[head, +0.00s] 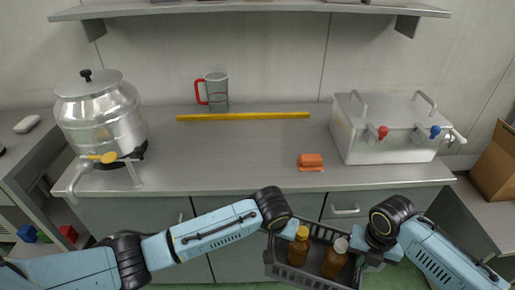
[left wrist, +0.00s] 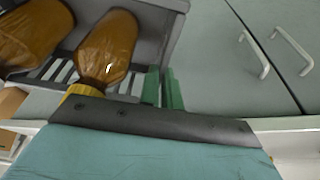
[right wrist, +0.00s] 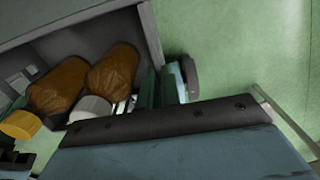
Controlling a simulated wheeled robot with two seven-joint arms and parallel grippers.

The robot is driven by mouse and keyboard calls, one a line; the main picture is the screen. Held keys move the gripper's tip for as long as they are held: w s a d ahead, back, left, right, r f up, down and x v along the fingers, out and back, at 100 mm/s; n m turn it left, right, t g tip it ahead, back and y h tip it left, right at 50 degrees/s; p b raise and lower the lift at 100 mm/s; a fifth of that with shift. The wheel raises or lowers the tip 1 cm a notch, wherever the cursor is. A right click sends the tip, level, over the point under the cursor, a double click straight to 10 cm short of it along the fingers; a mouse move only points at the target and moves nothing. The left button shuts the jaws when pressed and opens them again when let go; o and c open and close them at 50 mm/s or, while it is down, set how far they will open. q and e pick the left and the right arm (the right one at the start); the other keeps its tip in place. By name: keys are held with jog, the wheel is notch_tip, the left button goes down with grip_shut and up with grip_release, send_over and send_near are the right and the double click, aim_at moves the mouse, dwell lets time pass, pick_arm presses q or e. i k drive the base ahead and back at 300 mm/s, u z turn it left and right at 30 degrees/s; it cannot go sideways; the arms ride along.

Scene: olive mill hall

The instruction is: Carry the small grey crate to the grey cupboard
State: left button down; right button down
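The small grey crate (head: 312,275) is held up in front of the worktop, between my two grippers. It carries two brown bottles, one with a yellow cap (head: 299,250) and one with a white cap (head: 335,258). My left gripper (left wrist: 162,88) is shut on the crate's wall at one end, and my right gripper (right wrist: 160,85) is shut on the wall at the other end. In the head view the fingers are mostly hidden by my wrists. A grey cupboard (head: 235,250) with handled doors stands under the worktop, just beyond the crate.
The grey worktop (head: 250,172) holds a steel pot (head: 98,110), a jug with a red handle (head: 216,92), a yellow bar (head: 243,117), an orange block (head: 310,161) and a steel box with taps (head: 385,130). Its front middle is clear. A brown carton (head: 495,165) stands at right.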

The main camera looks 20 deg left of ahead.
aim_at(242, 158)
jog(key=u, duration=0.8)
